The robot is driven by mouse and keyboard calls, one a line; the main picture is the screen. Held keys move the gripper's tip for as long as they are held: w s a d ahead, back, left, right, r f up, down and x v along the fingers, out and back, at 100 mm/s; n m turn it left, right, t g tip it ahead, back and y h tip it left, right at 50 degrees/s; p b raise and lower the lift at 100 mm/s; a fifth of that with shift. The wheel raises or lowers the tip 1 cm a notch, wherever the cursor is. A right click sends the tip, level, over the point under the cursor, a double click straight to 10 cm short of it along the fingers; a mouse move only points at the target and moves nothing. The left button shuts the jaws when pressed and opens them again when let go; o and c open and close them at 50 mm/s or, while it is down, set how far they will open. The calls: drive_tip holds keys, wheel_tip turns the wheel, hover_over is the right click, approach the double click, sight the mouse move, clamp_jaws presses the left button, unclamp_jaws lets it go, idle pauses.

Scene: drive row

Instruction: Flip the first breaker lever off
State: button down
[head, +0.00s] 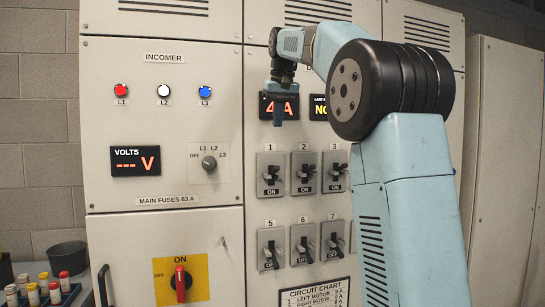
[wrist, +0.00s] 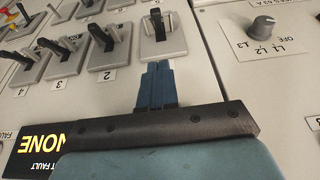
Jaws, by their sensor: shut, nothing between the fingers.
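The first breaker (head: 270,180) is a grey plate with a dark lever, under the label 1 on the cabinet's upper breaker row. The word ON shows at its lower edge. It also shows in the wrist view (wrist: 175,42), with its dark lever (wrist: 157,23) standing out from the plate. My gripper (head: 278,122) is shut and empty, pointing down in front of the red ammeter display above the first breaker. In the wrist view its blue fingertips (wrist: 158,66) are together just short of the plate, in line with the lever. I see no contact with the lever.
Breakers 2 (head: 304,180) and 3 (head: 335,172) stand close to the right, with breakers 5 (head: 271,248) and 6 (head: 303,243) below. A rotary selector (head: 209,163) is on the left panel. A red main switch (head: 180,284) sits lower left.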

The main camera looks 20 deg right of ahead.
hover_over(274, 171)
drive_tip(key=w, duration=0.1)
drive_tip(key=f, duration=0.4)
drive_tip(key=d+f, duration=0.1)
drive_tip(key=f, duration=0.2)
drive_tip(key=shift+f, duration=0.1)
drive_tip(key=f, duration=0.2)
drive_tip(key=shift+s+f, duration=0.65)
drive_tip(key=shift+f, duration=0.5)
